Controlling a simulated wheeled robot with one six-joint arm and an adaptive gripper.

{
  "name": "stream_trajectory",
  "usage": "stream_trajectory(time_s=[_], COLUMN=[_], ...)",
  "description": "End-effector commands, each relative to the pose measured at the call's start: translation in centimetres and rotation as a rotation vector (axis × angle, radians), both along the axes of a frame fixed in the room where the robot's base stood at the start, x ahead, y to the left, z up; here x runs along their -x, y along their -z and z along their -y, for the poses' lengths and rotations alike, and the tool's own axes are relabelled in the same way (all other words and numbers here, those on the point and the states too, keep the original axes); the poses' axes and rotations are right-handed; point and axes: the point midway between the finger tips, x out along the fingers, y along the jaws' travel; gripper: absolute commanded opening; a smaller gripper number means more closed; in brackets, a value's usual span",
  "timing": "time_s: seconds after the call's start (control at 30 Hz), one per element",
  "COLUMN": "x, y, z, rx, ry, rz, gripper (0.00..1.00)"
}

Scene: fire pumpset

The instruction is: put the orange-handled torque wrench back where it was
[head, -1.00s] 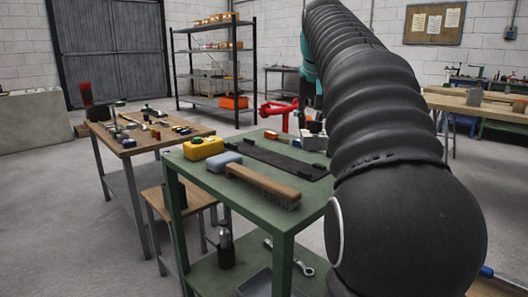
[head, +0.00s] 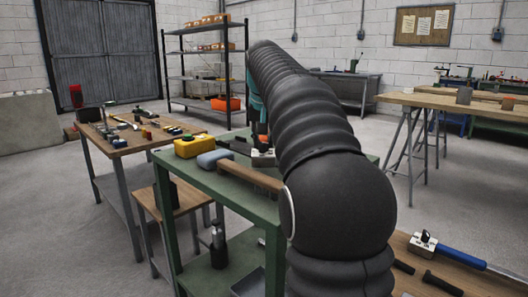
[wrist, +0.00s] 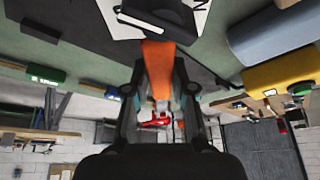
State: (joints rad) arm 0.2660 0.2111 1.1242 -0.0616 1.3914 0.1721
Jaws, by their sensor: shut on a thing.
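The orange handle of the torque wrench (wrist: 158,68) shows in the wrist view between the fingers of my gripper (wrist: 158,88), which is shut on it. A pale block with a black part (wrist: 160,15) is at the top of that view, beyond the handle; I cannot tell whether it belongs to the wrench. In the head view my arm hides the gripper and most of the wrench. The green table (head: 228,192) is behind my arm. A pale block (head: 262,157) also shows there, beside the arm. The dark mat (wrist: 100,55) shows in the wrist view.
A yellow case (head: 195,145), a grey-blue block (head: 214,158) and a wooden-backed brush (head: 250,176) are on the green table's left part. A blue-handled tool (head: 460,256) lies on a wooden bench at front right. A wooden table with tools (head: 125,145) stands left.

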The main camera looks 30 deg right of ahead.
Motion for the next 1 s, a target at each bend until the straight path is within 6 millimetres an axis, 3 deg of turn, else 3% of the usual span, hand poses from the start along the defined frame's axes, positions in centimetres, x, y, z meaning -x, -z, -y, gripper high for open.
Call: stream_trajectory(time_s=[0.2,0.6,0.63,0.73,1.0], x=[0.1,0.1,0.1,0.0,0.0], y=[2.6,2.9,3.1,3.0,3.0], z=[0.0,0.0,0.0,0.0,0.0], rx=[0.0,0.0,0.0,0.0,0.0], ry=[0.001,0.001,0.001,0.001,0.001], rz=[0.002,0.002,0.0,0.0,0.0], gripper=[0.0,0.0,0.27,0.5,0.5])
